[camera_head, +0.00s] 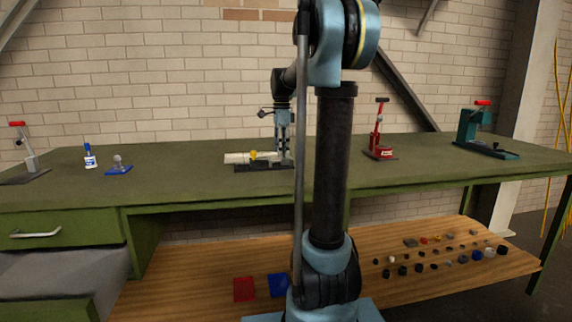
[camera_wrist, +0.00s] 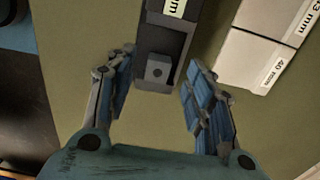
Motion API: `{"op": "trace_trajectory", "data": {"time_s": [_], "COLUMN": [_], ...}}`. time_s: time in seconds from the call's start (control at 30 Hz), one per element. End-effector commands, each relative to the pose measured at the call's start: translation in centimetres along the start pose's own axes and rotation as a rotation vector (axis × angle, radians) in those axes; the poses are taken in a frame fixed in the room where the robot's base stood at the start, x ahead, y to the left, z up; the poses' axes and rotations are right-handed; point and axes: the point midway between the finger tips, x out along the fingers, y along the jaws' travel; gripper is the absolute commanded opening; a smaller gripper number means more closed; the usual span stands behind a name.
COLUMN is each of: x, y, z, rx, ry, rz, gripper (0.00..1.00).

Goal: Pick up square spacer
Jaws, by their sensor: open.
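My gripper (camera_wrist: 157,80) is open, with one blue-padded finger to each side of the holder's end and nothing between the pads but the holder and block. I cannot tell how high the fingers are above it. In the head view my gripper (camera_head: 284,153) is low over the dark holder (camera_head: 262,168) on the green bench; the spacer cannot be made out there.
White labelled blocks (camera_wrist: 262,58) lie right of the holder in the wrist view. On the bench (camera_head: 200,180) stand a red press (camera_head: 380,150), a green press (camera_head: 478,135), a blue-capped bottle (camera_head: 90,158) and a small blue-based item (camera_head: 118,168). A wooden lower shelf (camera_head: 200,275) holds several small parts.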

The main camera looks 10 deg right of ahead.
Motion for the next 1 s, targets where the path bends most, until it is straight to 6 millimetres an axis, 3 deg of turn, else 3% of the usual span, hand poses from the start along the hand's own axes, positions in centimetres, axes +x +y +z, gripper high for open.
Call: {"op": "trace_trajectory", "data": {"time_s": [0.23,0.57,0.8,1.0], "x": [3.1,3.8,3.8,3.8], "y": [0.0,0.0,0.0,0.0], "z": [0.1,0.1,0.0,0.0], "rx": [0.000,0.001,0.002,0.003], "ry": [0.000,0.000,0.000,0.000], "rz": [0.000,0.000,0.000,0.000], "gripper": [0.48,0.48,0.00,0.00]}}
